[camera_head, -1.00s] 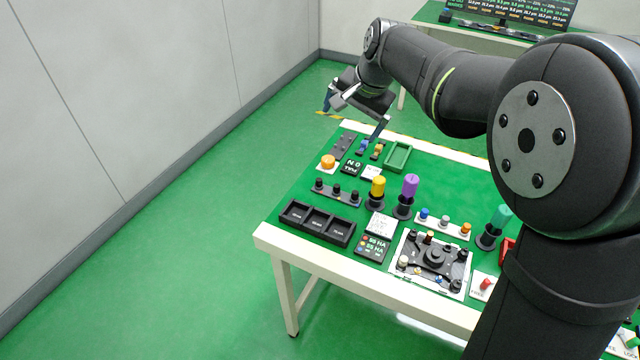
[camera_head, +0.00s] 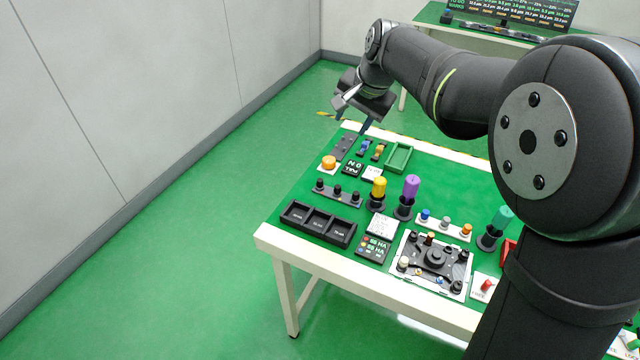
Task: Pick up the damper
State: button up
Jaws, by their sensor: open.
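My gripper (camera_head: 355,112) is open above the far left corner of the green-topped table (camera_head: 290,208). I see nothing between its fingers, though they are small and partly hidden by the gripper's body. No part is clearly marked as the damper, so I cannot tell which one it is. Candidates include a yellow cylinder (camera_head: 378,187) and a purple cylinder (camera_head: 412,187), each upright on a dark base, and a teal cylinder (camera_head: 501,217) further right.
A black three-compartment tray (camera_head: 318,224) lies at the near left. A dark assembly on a white plate (camera_head: 432,262) sits at the front. An orange knob (camera_head: 328,162), a row of black knobs (camera_head: 338,193) and an empty green tray (camera_head: 398,157) are nearby.

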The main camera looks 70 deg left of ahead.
jog(key=shift+f, duration=0.1)
jog(key=n+t, duration=0.1)
jog(key=n, duration=0.8)
send_near(320, 180)
jog(key=shift+x, duration=4.4)
jog(key=shift+d, duration=0.1)
grip_shut()
